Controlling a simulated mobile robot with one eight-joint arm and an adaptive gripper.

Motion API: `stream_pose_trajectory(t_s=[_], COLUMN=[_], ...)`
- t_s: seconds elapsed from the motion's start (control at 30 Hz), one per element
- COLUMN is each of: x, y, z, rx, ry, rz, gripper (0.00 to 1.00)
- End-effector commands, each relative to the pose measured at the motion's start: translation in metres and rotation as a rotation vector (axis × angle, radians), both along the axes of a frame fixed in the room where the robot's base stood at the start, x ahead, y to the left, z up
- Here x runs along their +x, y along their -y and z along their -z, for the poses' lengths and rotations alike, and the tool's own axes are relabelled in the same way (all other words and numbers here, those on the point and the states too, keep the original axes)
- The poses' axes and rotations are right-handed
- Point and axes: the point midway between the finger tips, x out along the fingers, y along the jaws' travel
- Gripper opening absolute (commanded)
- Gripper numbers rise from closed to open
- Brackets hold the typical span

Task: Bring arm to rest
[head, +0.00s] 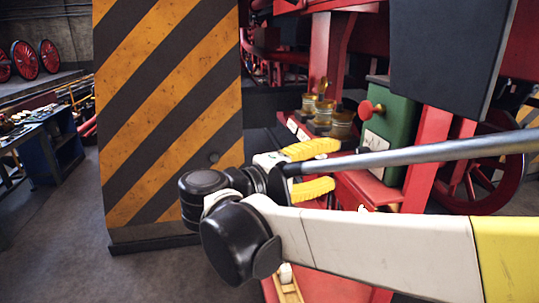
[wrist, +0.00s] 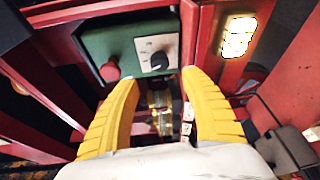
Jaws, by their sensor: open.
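In the head view my arm reaches in from the right, and the fingers point right toward the red frame. In the wrist view the gripper (wrist: 160,82) is open below a green control box (wrist: 131,47). The box carries a red button (wrist: 109,72) and a dial (wrist: 158,60). The green box (head: 402,125) and its red knob (head: 368,109) also show in the head view, just right of the fingers. I cannot tell whether a finger touches anything.
A black-and-yellow striped panel (head: 170,110) stands left of my gripper. Brass-coloured cylinders (head: 342,123) stand behind the fingers. A dark panel (head: 450,55) hangs at the upper right. A lit lamp (wrist: 239,36) shows in the wrist view. A blue workbench (head: 55,148) is far left, with clear floor before it.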

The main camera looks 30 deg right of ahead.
Motion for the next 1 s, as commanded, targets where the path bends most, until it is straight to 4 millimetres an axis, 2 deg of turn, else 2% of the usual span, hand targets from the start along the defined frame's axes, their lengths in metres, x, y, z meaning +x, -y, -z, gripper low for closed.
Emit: stream_pose_trajectory(t_s=[0.1,0.2,0.67,0.73,0.77,0.87,0.97,1.0], x=[-0.001,-0.002,-0.003,-0.003,-0.004,-0.008,-0.017,-0.021], y=[-0.013,-0.017,-0.017,-0.015,-0.013,-0.006,-0.003,-0.005], z=[-0.001,-0.001,-0.001,0.007,0.014,0.059,0.135,0.169], rx=[0.0,0.0,0.001,0.017,0.032,0.139,0.33,0.423], ry=[0.0,0.0,0.0,-0.005,-0.008,-0.028,-0.041,-0.038], rz=[-0.002,0.0,0.001,-0.004,-0.01,-0.042,-0.099,-0.126], gripper=[0.55,0.55,0.55,0.55,0.55,0.55,0.55,0.55])
